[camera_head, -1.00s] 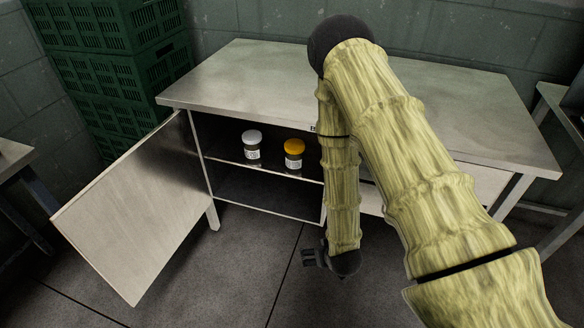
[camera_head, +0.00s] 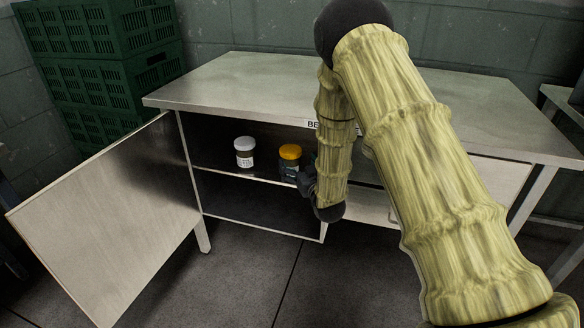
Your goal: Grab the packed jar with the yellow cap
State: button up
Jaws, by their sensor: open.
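The jar with the yellow cap (camera_head: 290,154) stands upright on the upper shelf of the open cabinet. Its lower part is partly hidden by my gripper (camera_head: 297,178). A second jar, with a white cap (camera_head: 245,152), stands upright to its left on the same shelf, a little apart. My gripper is open and sits at the cabinet opening, in front of and to the right of the yellow-capped jar. It is small and dark here, so I cannot tell whether its fingers are around the jar or only in front of it.
The steel cabinet (camera_head: 230,80) has its left door (camera_head: 110,225) swung wide open. Its lower compartment (camera_head: 255,213) looks empty. Green crates (camera_head: 100,60) are stacked behind at the left. A closed front panel (camera_head: 485,183) lies right of the opening.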

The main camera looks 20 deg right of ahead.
aim_at(291, 154)
jog(key=shift+w+a+f+b, duration=0.15)
jog(key=shift+w+b, duration=0.2)
jog(key=shift+w, duration=1.4)
jog(key=shift+w+a+f+b, duration=0.1)
jog(key=shift+w+b, duration=0.25)
jog(key=shift+w, duration=1.35)
jog(key=shift+r, duration=0.1)
jog(key=c, duration=1.4)
